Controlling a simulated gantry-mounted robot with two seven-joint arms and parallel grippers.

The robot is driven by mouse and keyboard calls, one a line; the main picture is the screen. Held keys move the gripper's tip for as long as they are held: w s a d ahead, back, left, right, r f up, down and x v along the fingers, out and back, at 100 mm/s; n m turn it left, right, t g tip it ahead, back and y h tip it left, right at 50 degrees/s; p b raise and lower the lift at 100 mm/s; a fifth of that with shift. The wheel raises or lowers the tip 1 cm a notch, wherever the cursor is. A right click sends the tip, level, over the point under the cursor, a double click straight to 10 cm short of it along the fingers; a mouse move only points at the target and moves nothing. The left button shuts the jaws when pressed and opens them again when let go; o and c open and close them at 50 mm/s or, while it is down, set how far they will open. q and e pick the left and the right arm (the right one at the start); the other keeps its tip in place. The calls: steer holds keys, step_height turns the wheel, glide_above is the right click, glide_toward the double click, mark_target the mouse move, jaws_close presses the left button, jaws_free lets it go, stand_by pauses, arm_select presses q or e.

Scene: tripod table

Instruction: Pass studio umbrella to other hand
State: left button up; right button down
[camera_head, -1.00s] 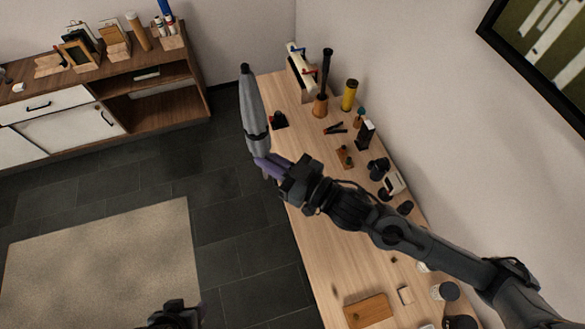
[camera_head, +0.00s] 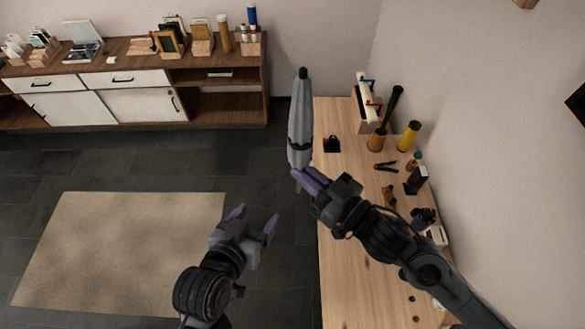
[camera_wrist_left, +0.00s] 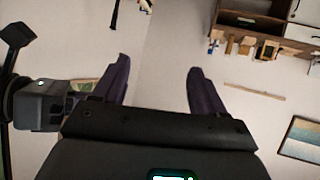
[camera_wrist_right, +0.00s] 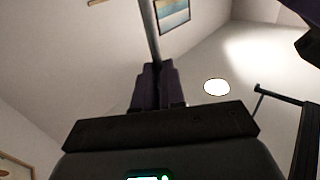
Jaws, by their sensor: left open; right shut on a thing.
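The studio umbrella (camera_head: 301,115) is folded and grey with a dark tip and a dark band. It stands upright in the head view, near the left edge of the table. My right gripper (camera_head: 304,180) is shut on its lower end; the umbrella's shaft (camera_wrist_right: 149,30) rises from between the fingers in the right wrist view. My left gripper (camera_head: 254,217) is open and empty, lower and to the left of the umbrella, apart from it. In the left wrist view its two purple fingers (camera_wrist_left: 158,85) are spread with nothing between them.
The wooden table (camera_head: 345,265) runs along the right wall with tools, a yellow cylinder (camera_head: 409,136) and an orange holder (camera_head: 377,140) on it. A low cabinet (camera_head: 130,80) stands at the back. A beige rug (camera_head: 120,245) lies on the floor at left.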

mark_target(308, 140)
arm_select(q)
steer(key=d+r+t+h, duration=0.1)
steer(key=d+r, duration=0.1)
steer(key=r, duration=0.2)
steer(key=w+d+r+t, duration=0.1)
steer(key=d+r+t, duration=0.1)
steer(key=r, duration=0.3)
steer(key=w+d+r+m+t+h, duration=0.1)
steer(key=d+r+t, duration=0.1)
steer(key=r, duration=0.3)
steer(key=shift+w+d+r+h, duration=0.1)
steer(key=shift+w+d+h, duration=0.05)
steer(key=shift+d, duration=0.25)
steer(key=shift+w+d+r+h, duration=0.1)
steer(key=shift+d+h, duration=0.05)
steer(key=shift+d, duration=0.25)
steer(key=shift+w+d+r, duration=0.15)
steer(key=shift+d+r, duration=0.05)
steer(key=shift+r, duration=0.05)
steer(key=shift+x, duration=3.5)
steer(key=shift+r, duration=0.1)
steer(key=shift+d, duration=0.1)
steer(key=c, duration=1)
steer(key=shift+c, duration=1.1)
arm_select(e)
steer(key=c, duration=1.4)
jaws_free()
steer(key=shift+o, duration=1.3)
